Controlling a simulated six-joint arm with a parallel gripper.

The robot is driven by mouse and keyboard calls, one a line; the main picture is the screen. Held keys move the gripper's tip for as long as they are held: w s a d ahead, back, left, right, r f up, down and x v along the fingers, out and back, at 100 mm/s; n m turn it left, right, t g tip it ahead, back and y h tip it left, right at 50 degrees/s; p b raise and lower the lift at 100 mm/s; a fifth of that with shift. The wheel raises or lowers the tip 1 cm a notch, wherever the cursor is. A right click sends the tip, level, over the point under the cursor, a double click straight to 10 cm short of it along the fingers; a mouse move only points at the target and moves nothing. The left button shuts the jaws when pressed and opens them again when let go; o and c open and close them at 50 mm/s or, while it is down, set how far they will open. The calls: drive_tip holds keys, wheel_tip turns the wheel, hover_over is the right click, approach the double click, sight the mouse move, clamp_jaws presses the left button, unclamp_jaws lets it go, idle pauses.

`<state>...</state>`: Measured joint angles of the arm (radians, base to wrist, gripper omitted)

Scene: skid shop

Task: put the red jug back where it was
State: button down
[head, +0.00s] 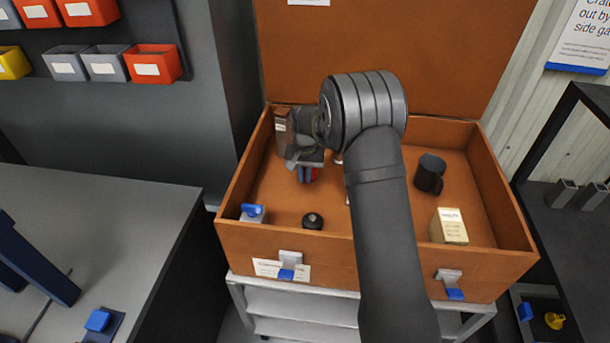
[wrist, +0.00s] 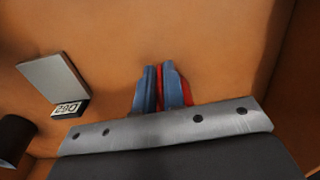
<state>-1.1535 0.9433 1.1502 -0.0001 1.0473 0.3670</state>
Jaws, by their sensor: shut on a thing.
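My gripper (head: 307,174) is inside the open orange-brown case (head: 330,243), in its left half towards the back. Its blue fingertips also show in the wrist view (wrist: 160,90), close together with a thin red strip between them. They are shut on a red thing (wrist: 187,91), which I take for the red jug; a little of its red (head: 315,173) shows beside the fingers in the head view. Most of it is hidden behind the fingers and the gripper body, so its shape and whether it touches the case floor cannot be told.
In the case stand a brown box (head: 283,140), a blue-topped item (head: 252,213), a round black item (head: 313,221), a dark mug (head: 430,174) and a cream carton (head: 450,227). The case walls and raised lid (head: 430,50) surround my gripper. My arm hides the middle.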

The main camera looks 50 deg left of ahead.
drive_tip(key=shift+f, duration=0.1)
drive_tip(key=c, duration=1.5)
unclamp_jaws()
wheel_tip(320, 180, up, 12)
drive_tip(key=shift+r, duration=0.15)
wheel_tip(320, 180, down, 12)
drive_tip(key=shift+r, duration=1.55)
